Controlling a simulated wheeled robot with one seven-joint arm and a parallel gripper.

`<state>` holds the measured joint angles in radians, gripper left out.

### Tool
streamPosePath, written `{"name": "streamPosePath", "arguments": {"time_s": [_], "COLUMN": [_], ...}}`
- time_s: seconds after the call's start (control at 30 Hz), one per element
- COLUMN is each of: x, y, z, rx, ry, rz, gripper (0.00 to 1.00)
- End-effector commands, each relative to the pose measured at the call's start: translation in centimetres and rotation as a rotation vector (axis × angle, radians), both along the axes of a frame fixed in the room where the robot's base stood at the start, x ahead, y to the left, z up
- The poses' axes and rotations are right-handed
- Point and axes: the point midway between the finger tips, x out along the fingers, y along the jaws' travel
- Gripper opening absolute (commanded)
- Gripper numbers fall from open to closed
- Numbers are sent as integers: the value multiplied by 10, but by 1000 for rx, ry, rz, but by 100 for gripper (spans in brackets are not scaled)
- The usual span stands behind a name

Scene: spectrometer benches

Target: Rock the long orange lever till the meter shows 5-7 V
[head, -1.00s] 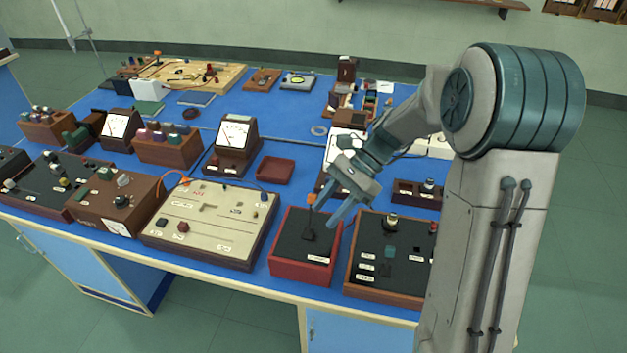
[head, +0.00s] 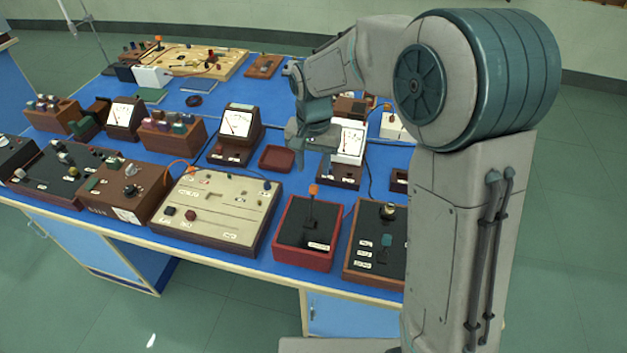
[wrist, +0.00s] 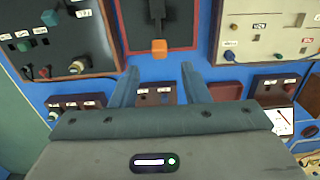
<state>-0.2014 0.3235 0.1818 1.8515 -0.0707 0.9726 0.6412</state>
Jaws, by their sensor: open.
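The long lever (head: 313,190) has an orange tip and a dark stem and stands up from a black panel in a red-framed box (head: 278,256) at the bench's front. In the wrist view its orange tip (wrist: 159,47) shows just beyond and between my fingertips. My gripper (head: 313,168) is open and empty, above and behind the lever, fingers pointing down, apart from it. A meter with a white dial (head: 348,139) stands behind the gripper, partly covered by it. Another white-dial meter (head: 236,123) stands to its left. Their readings are too small to tell.
A cream panel box (head: 230,206) stands left of the lever box, and a dark panel box (head: 370,285) with knobs stands close on its right. A small empty red-brown tray (head: 277,158) lies behind. Bare blue bench top shows between the boxes.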

Motion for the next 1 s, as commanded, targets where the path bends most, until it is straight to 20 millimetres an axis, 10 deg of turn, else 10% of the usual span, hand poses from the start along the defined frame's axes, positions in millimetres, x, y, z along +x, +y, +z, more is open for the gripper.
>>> {"name": "streamPosePath", "arguments": {"time_s": [0.3,0.77,0.9,1.0], "x": [0,0,0,0], "y": [0,0,0,0], "z": [-55,-67,-67,-67], "rx": [0,1,1,1], "ry": [3,1,0,0], "rz": [-1,-2,-2,-2], "gripper": [42,42,3,0]}}
